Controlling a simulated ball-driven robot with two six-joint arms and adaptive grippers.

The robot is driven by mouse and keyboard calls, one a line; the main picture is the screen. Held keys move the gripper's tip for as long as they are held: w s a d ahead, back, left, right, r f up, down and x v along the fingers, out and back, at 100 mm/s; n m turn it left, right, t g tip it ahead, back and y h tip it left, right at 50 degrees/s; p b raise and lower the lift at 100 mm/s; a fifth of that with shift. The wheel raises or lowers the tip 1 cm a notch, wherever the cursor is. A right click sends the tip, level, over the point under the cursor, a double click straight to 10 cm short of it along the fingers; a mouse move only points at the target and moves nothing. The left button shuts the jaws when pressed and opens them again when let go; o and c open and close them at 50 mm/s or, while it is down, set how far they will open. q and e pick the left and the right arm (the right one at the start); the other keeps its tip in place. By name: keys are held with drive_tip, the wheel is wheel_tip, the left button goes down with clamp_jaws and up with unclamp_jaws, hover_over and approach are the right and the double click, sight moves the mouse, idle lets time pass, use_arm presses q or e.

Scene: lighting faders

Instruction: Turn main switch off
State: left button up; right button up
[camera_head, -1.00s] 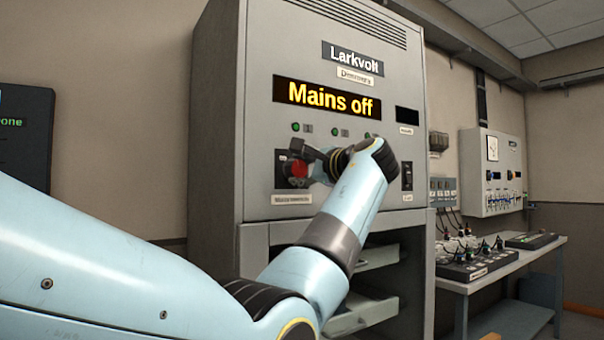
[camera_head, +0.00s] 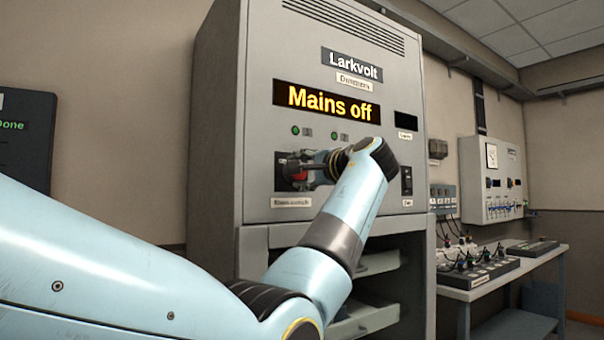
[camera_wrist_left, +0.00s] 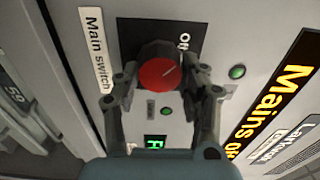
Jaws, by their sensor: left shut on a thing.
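The main switch is a red round knob (camera_wrist_left: 161,73) on a dark plate (camera_wrist_left: 135,33), with a "Main switch" label (camera_wrist_left: 95,45) beside it in the left wrist view. In the head view the red knob (camera_head: 298,174) is partly hidden by my gripper. My left gripper (camera_wrist_left: 165,85) has its two fingers at either side of the knob and is shut on it. The yellow display (camera_head: 327,102) on the cabinet reads "Mains off". My right gripper is in neither view.
The grey Larkvolt cabinet (camera_head: 215,130) fills the middle, with drawers (camera_head: 365,318) below the panel. A black switch (camera_head: 406,181) is right of my wrist. A bench (camera_head: 500,284) with control boxes stands at the right. A dark screen (camera_head: 27,140) is at the left.

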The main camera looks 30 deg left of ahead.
use_arm(q)
drive_tip(key=shift+f, duration=0.15)
drive_tip(key=o, duration=1.2)
drive_tip(key=v, duration=0.7)
drive_tip(key=shift+s+d, duration=0.1)
drive_tip(key=shift+d, duration=0.15)
